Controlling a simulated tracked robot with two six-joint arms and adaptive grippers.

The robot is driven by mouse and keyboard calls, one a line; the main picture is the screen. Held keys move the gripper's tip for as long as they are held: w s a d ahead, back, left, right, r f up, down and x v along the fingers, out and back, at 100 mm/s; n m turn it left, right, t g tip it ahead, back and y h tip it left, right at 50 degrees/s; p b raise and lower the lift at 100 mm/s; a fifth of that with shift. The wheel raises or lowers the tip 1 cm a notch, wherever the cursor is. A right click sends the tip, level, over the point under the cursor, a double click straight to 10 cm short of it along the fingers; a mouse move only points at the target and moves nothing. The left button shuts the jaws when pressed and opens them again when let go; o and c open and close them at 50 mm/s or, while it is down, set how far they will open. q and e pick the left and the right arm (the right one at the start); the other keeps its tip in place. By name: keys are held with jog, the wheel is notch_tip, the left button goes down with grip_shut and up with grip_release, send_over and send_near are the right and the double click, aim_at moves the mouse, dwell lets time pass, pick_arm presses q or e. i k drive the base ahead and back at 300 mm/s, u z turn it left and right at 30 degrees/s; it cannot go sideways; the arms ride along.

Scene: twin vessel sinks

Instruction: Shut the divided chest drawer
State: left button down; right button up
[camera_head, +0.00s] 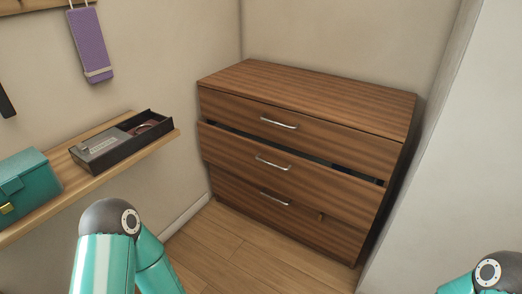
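A brown wooden chest (310,88) with three drawers stands in the corner. Its middle drawer (290,166) sticks out a little, with a dark gap along its top edge. Its silver handle (272,163) is left of centre on the front. The top drawer (310,131) looks flush, and so does the bottom drawer (290,214). The inside of the middle drawer is almost wholly hidden, so I cannot see any dividers. Only upper links of my two arms show at the bottom left and bottom right. Neither gripper is in view.
A wooden wall shelf (75,183) at left holds a teal box (24,188) and a dark tray (122,143) with small items. A purple item (90,45) hangs above. A white wall (440,150) stands close on the chest's right. The floor (225,250) in front is clear.

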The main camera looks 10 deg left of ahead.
aim_at(355, 198)
jog(key=i, duration=0.95)
jog(key=z, duration=0.05)
